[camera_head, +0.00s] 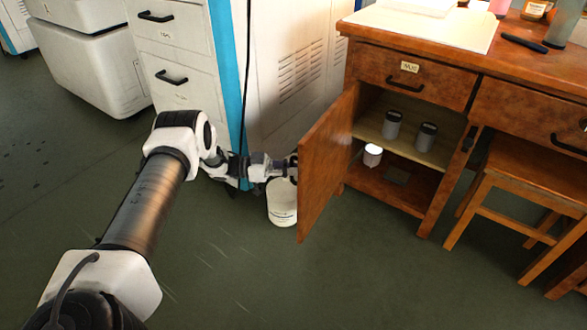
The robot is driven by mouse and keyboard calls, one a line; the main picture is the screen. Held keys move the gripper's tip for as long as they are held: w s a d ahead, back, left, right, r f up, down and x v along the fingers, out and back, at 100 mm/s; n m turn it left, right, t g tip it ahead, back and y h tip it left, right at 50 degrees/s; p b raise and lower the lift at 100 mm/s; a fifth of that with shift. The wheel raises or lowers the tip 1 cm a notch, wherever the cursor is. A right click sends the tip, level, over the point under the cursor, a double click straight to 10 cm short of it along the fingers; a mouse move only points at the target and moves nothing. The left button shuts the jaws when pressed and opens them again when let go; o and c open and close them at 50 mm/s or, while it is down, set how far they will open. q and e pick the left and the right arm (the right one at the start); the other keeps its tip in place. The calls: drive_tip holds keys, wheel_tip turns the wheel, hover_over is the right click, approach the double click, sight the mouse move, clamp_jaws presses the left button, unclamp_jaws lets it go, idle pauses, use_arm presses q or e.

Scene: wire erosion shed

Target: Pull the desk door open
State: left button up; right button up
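The brown wooden desk (409,77) stands at the right. Its door (326,165) is swung wide open, hinged at the left side of the cupboard, with its inner face towards the cupboard opening. My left arm comes in from the lower left and reaches to the door's outer side. My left gripper (288,167) is at that side, close to the door's free edge and partly hidden by it. I cannot tell whether its fingers are open or shut, or whether they touch the door; no handle shows. My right gripper is not in view.
Inside the cupboard, two grey cans (392,124) stand on the shelf and a white cup (372,155) sits below. A white bucket (282,204) stands under my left gripper. A wooden stool (530,185) is at the right, white drawers (180,60) at the back. The front floor is clear.

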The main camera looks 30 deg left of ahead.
use_arm(q)
drive_tip(key=o, duration=0.4)
drive_tip(key=shift+s+a, duration=0.1)
drive_tip(key=shift+s, duration=0.05)
drive_tip(key=shift+c, duration=0.2)
drive_tip(key=v, duration=1.2)
drive_tip(key=shift+f, duration=0.1)
